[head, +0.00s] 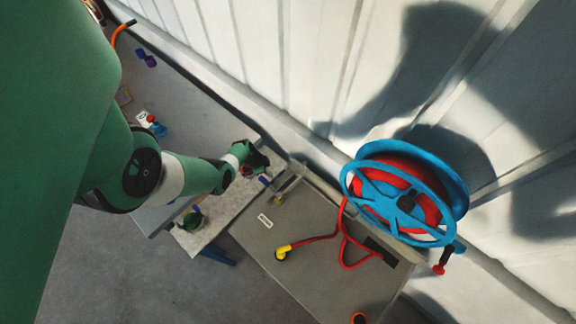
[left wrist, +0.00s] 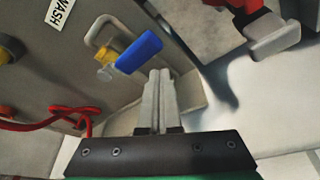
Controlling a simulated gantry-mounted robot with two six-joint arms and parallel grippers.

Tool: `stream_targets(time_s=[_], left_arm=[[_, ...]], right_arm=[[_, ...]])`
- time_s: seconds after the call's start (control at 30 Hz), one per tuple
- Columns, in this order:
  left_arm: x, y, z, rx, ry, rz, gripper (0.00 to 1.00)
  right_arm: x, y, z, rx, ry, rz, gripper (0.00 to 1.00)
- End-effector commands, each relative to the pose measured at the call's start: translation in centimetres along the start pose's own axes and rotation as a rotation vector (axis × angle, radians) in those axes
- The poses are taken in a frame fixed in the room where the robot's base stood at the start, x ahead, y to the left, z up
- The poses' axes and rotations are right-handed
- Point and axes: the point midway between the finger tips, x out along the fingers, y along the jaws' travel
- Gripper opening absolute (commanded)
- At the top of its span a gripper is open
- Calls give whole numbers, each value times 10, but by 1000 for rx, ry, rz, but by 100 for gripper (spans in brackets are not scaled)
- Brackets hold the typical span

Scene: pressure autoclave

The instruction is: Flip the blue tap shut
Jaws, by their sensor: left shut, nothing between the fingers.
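The blue tap (head: 265,181) is at the upper left edge of the grey cabinet top in the head view. In the left wrist view the blue tap (left wrist: 139,53) shows as a blue lever on a brass valve body (left wrist: 107,56), with a bent metal pipe behind it. My left gripper (head: 257,164) is just above and left of the tap in the head view. In the left wrist view its fingertips (left wrist: 159,74) are together and empty, close beside the lever's right end. I cannot tell whether they touch it. My right gripper is not in view.
A blue hose reel (head: 405,192) with red hose stands at the cabinet's right. A red and grey object (left wrist: 270,32) is at upper right in the wrist view. A ribbed wall stands behind.

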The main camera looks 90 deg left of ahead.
Motion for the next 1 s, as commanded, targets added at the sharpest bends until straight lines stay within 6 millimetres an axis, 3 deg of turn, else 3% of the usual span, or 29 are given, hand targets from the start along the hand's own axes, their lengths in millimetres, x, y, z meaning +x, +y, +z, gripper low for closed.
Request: stream_targets(time_s=[0.07, 0.2, 0.3, 0.33, 0.7, 1.0], left_arm=[[5, -10, -9, 2, 4, -5, 0], [-40, -3, -17, -3, 4, -5, 0], [-59, 1, -17, -3, 4, -7, 0], [-56, 2, -16, -2, 6, -7, 0], [-92, 9, -18, -3, 6, -6, 0], [-95, 10, -18, -3, 6, -6, 0]], right_arm=[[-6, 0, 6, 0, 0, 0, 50], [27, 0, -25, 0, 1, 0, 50], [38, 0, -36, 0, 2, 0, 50], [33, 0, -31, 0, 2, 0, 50], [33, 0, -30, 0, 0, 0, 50], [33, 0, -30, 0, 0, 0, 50]])
